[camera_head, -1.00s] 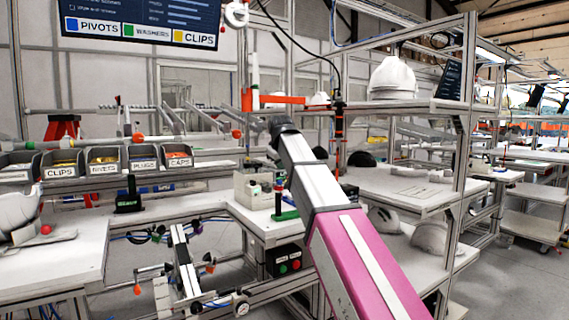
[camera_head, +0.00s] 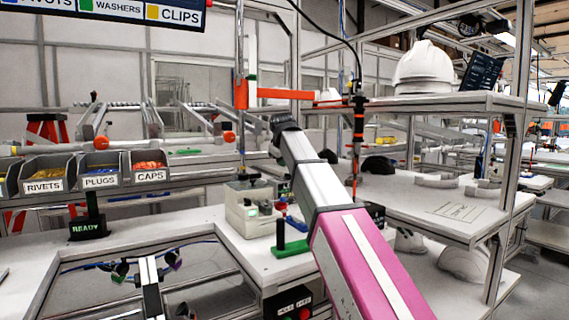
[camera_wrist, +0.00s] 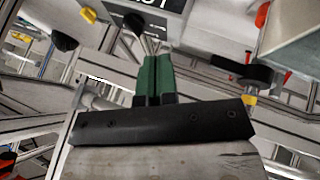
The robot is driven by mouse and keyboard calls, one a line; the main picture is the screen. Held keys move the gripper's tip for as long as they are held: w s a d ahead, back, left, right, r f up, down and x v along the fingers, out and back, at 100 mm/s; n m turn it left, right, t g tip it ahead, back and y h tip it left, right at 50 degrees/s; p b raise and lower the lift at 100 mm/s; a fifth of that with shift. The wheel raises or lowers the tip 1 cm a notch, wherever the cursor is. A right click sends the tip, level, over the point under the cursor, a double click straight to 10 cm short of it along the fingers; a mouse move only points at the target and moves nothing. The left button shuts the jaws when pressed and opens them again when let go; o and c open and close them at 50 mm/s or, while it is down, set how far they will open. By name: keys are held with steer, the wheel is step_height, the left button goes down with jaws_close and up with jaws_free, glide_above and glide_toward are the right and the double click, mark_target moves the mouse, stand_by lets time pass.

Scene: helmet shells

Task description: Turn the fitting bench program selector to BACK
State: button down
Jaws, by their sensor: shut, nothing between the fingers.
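My gripper (camera_wrist: 153,72) shows in the wrist view as two dark green fingers pressed together, with nothing between them. Just beyond the tips are thin light metal parts and a dark sign (camera_wrist: 162,18) with cut-off white letters. I cannot tell whether the fingers touch anything. In the head view my arm reaches up from the lower right and the gripper itself is hidden. I cannot make out the selector or its setting for certain. A beige box (camera_head: 247,213) with a small lit green display stands on the white bench (camera_head: 195,245), left of my arm.
A green fixture (camera_head: 292,248) stands on the bench close to my arm. A black box with a red button (camera_head: 304,313) is below the bench edge. Labelled bins (camera_head: 97,172) line the back left. A shelf rack with a white helmet shell (camera_head: 423,68) stands right.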

mark_target(289, 178)
steer(key=x, duration=0.7)
steer(key=shift+w+f, duration=0.25)
steer(key=shift+f, duration=0.05)
steer(key=shift+w+d+f, duration=0.1)
steer(key=shift+w+d, duration=0.55)
steer(key=shift+w, duration=0.35)
steer(key=shift+w+d, duration=0.5)
steer(key=shift+w, duration=0.15)
steer(key=shift+d, duration=0.15)
